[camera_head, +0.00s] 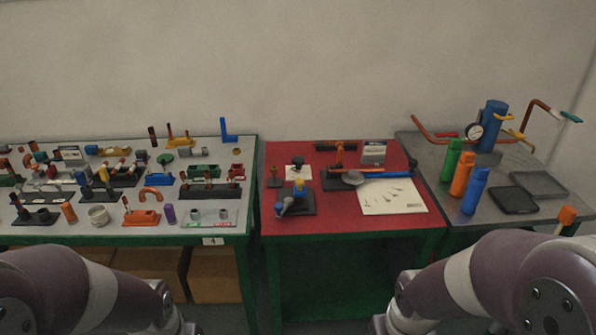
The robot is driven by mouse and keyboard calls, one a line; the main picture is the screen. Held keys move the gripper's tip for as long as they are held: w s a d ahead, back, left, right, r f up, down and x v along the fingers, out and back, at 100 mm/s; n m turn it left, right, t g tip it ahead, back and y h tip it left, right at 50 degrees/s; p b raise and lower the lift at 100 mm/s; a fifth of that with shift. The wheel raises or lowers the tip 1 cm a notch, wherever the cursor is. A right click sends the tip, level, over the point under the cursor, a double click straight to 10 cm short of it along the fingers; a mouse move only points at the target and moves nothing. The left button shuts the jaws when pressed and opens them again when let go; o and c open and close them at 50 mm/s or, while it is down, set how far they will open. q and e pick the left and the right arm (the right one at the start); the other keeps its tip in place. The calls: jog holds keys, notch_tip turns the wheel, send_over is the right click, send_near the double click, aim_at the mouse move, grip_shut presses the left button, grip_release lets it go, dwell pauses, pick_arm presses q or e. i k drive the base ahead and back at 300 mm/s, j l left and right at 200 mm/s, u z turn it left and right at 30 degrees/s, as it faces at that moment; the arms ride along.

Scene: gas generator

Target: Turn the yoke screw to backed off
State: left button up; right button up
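I cannot make out with certainty which part is the yoke screw; the parts are small at this distance. A small blue and yellow device (297,194) stands on a dark base at the front left of the red table (345,222). A blue cylinder (492,124) with a round gauge (474,131), bent copper-coloured pipes and yellow handles stands at the back of the grey table (480,215) on the right. Both my arms show only as links along the bottom edge, short of the tables. Neither gripper is in view.
Green (451,160), orange (462,174) and blue (475,191) cylinders stand on the grey table beside a black tray (513,200). A hammer-like tool (372,174) and a white sheet (393,197) lie on the red table. The left table (110,233) is crowded with small parts.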

aim_at(297, 161)
jog(key=i+l, duration=0.15)
jog(key=i, duration=0.4)
jog(key=i+l, duration=0.1)
jog(key=i, duration=0.5)
